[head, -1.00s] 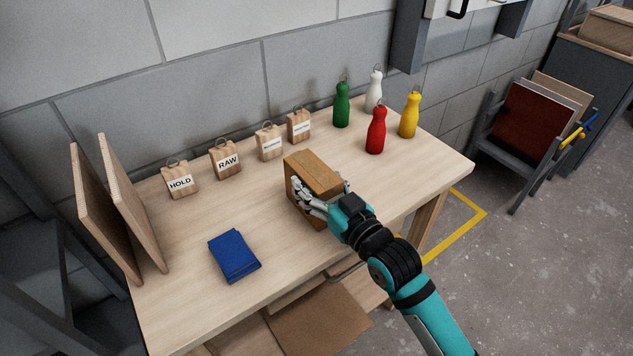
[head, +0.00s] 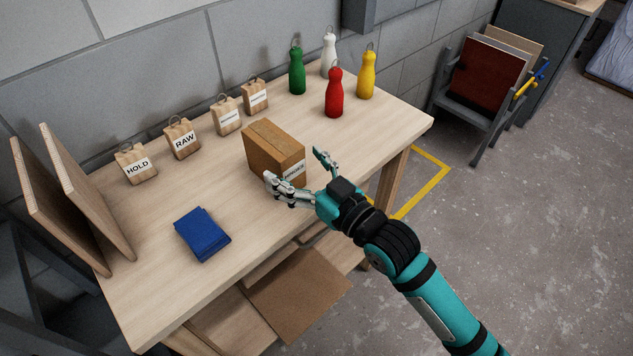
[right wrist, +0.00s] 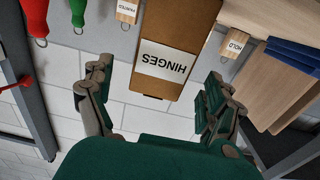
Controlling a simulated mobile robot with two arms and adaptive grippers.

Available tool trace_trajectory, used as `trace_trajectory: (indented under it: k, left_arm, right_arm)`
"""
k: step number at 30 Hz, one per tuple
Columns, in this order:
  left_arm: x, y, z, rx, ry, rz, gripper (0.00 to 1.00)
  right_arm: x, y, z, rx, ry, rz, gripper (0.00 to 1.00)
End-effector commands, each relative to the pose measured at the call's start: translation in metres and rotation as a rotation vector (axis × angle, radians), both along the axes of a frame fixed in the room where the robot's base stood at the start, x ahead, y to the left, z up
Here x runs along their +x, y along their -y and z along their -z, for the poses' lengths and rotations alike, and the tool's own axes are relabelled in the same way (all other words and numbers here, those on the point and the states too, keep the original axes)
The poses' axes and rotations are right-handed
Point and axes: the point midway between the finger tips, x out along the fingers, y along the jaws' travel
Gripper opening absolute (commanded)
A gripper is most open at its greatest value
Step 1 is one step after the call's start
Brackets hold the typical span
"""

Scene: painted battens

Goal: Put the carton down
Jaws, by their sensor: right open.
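The brown carton (head: 262,143) stands upright on the wooden table (head: 150,290). Its white label reads HINGES and appears upside down in the right wrist view, where the carton (right wrist: 188,32) lies beyond and between my fingertips. My right gripper (head: 296,167) is open and empty in front of the carton's near face, with its fingers spread wide. In the wrist view a gap shows between each finger and the carton. My left gripper is in neither view.
Tagged wooden blocks, including HOLD (head: 137,164) and RAW (head: 182,139), line the back edge. Green, white, red (head: 334,93) and yellow bottles stand at the back right. A folded blue cloth (head: 202,234) lies front left; upright boards (head: 85,190) stand at the left.

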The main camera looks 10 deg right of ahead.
Motion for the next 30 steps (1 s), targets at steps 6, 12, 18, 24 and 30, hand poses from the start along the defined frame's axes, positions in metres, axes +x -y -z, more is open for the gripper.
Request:
trace_trajectory:
  k: [6,12,18,24,30]
  left_arm:
    - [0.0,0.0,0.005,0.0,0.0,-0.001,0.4]
    - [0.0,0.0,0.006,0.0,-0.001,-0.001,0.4]
    - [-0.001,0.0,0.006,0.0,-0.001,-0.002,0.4]
    - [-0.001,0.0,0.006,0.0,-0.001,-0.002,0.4]
    - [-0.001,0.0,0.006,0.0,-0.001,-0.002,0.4]
  right_arm:
    - [-0.034,0.025,0.002,-0.003,-0.002,0.001,0.88]
    - [-0.048,0.034,0.0,0.001,-0.001,0.0,0.88]
    - [-0.049,0.035,-0.001,0.001,0.0,0.0,0.88]
    - [-0.049,0.037,0.005,-0.011,-0.022,0.01,0.88]
    - [-0.064,0.063,0.064,-0.14,-0.256,0.113,0.88]
